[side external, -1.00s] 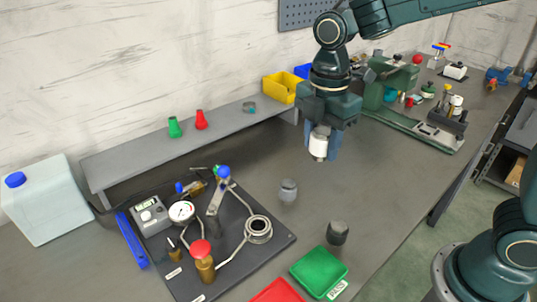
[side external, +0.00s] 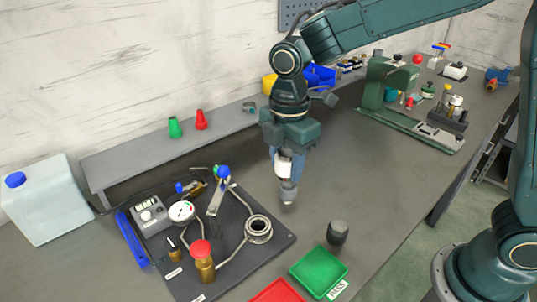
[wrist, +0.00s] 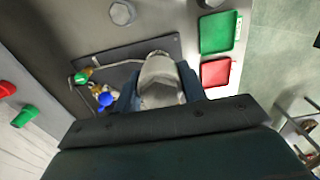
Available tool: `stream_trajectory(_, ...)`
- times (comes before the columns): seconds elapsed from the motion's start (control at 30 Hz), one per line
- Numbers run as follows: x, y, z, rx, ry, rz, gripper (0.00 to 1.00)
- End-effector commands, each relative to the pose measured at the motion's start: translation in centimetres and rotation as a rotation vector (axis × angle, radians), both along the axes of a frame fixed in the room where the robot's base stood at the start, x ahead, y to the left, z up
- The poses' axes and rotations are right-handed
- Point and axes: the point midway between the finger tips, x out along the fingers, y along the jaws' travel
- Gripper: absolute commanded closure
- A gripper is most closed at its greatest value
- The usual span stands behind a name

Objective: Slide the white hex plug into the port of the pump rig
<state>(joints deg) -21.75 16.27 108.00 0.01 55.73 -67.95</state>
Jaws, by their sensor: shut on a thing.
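The white hex plug (side external: 283,165) is held upright between the fingers of my gripper (side external: 288,168), above the bench. In the wrist view, the plug (wrist: 162,82) is large, pale grey and between the blue fingers. The pump rig is on a black base plate (side external: 225,262) at lower left. Its likely port is a round metal ring (side external: 258,229), open at the top, at the plate's right side. My gripper is behind and above this ring, apart from it. In the wrist view the held plug covers the ring.
A grey plug (side external: 288,193) stands on the bench below my gripper, partly overlapped by it. A darker plug (side external: 337,232) stands near the green tray (side external: 318,270) and red tray (side external: 277,291). The rig carries a gauge (side external: 181,212) and a red-knobbed valve (side external: 202,255).

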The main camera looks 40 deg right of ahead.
Motion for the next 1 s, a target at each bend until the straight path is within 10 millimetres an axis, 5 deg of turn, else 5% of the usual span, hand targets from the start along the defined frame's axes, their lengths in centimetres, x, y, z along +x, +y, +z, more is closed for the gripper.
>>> stream_trajectory(0.4, 1.8, 5.7, -4.3, 0.000, -0.001, 0.006, 0.90)
stream_trajectory(1.0, 1.8, 6.0, -4.8, 0.000, -0.001, 0.005, 0.90)
